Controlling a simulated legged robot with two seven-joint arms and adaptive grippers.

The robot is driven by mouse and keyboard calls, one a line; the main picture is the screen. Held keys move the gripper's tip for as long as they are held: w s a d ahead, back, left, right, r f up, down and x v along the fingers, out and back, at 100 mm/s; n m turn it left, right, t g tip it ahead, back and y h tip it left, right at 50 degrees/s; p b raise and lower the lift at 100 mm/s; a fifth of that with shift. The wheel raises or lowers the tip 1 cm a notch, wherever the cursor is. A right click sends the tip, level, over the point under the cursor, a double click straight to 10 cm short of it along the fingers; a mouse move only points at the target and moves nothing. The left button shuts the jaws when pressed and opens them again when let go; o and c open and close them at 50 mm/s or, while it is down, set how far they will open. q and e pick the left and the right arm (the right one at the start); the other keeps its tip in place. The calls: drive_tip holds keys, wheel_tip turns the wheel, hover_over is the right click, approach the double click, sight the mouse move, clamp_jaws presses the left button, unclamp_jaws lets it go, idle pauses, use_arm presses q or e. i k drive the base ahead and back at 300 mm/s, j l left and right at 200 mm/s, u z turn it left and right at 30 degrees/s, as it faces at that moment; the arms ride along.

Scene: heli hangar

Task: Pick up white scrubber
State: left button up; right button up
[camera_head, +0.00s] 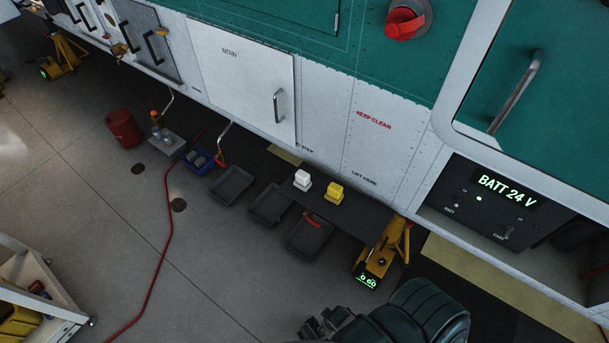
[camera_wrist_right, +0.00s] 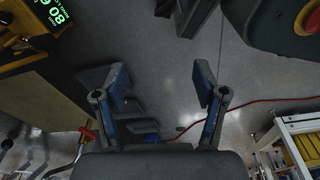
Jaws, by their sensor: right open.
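The white scrubber (camera_head: 302,180) sits on a dark step plate (camera_head: 345,215) along the helicopter's lower side, in the head view. A similar yellow scrubber (camera_head: 334,193) is just to its right, with a small gap. My right gripper (camera_head: 325,325) is at the bottom edge of the head view, well below and apart from both scrubbers. In the right wrist view its two blue-padded fingers (camera_wrist_right: 160,82) are spread wide with nothing between them. I cannot make out the white scrubber in the wrist view. My left gripper is not in view.
Several dark trays (camera_head: 231,185) and a blue bin (camera_head: 198,161) lie beside the step. A yellow jack (camera_head: 383,255) stands at its right end. A red bucket (camera_head: 123,128) is farther left. A red hose (camera_head: 168,230) crosses the floor. A white cart (camera_head: 45,300) is lower left.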

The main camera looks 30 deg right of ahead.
sight(303, 181)
drive_tip(key=i+j, duration=0.1)
drive_tip(key=i, duration=0.15)
drive_tip(key=i+j+z, duration=0.35)
drive_tip(key=i, duration=0.15)
drive_tip(key=i+j+z, duration=0.3)
drive_tip(key=i+j, duration=0.1)
drive_tip(key=i, duration=0.1)
